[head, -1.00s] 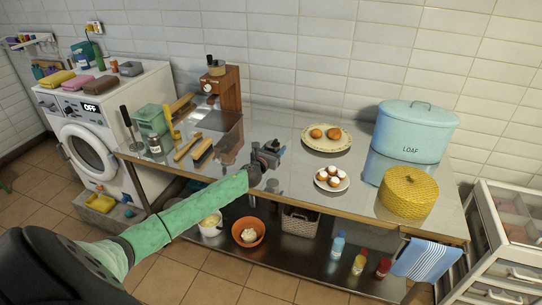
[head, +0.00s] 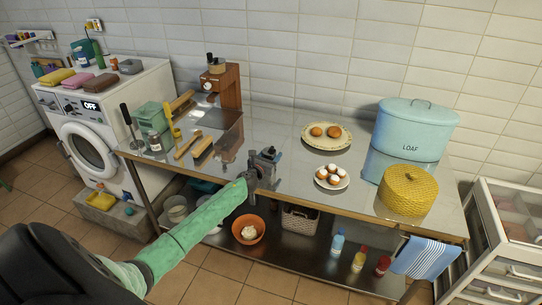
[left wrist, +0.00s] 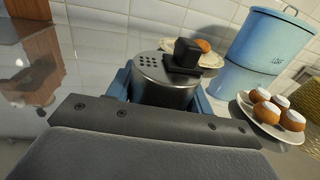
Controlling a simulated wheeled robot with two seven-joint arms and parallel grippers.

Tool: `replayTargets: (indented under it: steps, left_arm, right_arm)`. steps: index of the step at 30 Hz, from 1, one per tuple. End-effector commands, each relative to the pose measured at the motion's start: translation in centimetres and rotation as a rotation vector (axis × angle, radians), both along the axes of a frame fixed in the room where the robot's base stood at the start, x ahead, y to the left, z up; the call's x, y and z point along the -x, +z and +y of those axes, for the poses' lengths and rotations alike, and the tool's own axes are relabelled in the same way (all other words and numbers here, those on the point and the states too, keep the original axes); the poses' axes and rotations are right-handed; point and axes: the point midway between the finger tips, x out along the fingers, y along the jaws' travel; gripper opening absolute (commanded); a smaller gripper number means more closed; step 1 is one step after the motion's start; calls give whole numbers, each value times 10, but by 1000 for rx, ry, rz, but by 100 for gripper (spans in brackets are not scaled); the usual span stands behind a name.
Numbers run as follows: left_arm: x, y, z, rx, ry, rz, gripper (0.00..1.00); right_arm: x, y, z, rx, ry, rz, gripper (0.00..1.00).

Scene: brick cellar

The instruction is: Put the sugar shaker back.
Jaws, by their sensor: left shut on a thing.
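The sugar shaker, a metal cylinder (left wrist: 165,85) with a perforated top, stands between the blue fingers of my left gripper in the left wrist view. My left gripper (head: 266,168) is shut on it over the front middle of the steel table (head: 285,135). A black block (left wrist: 187,52) shows at the shaker's top edge. The gripper hides the shaker's lower part, and I cannot tell whether it touches the tabletop. My right gripper is out of view.
Right of the gripper are a plate of topped buns (head: 331,178), a plate of pastries (head: 326,136), a blue LOAF bin (head: 415,140) and a yellow basket (head: 408,190). The tabletop between is mostly clear.

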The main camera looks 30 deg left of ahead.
Motion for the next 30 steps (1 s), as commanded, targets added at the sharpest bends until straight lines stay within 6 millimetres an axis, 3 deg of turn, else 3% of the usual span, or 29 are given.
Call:
replayTargets:
  steps: [11,12,15,27,30]
  left_arm:
    - [0,-2,0,0,0,-1,26]
    - [0,-2,0,0,0,0,58]
    - [0,-2,0,0,0,0,74]
    - [0,3,0,1,0,0,74]
    - [12,-2,1,-2,1,1,74]
  right_arm:
    - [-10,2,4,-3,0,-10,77]
    - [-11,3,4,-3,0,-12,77]
    - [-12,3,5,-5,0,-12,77]
    - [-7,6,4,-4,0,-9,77]
    - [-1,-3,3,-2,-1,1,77]
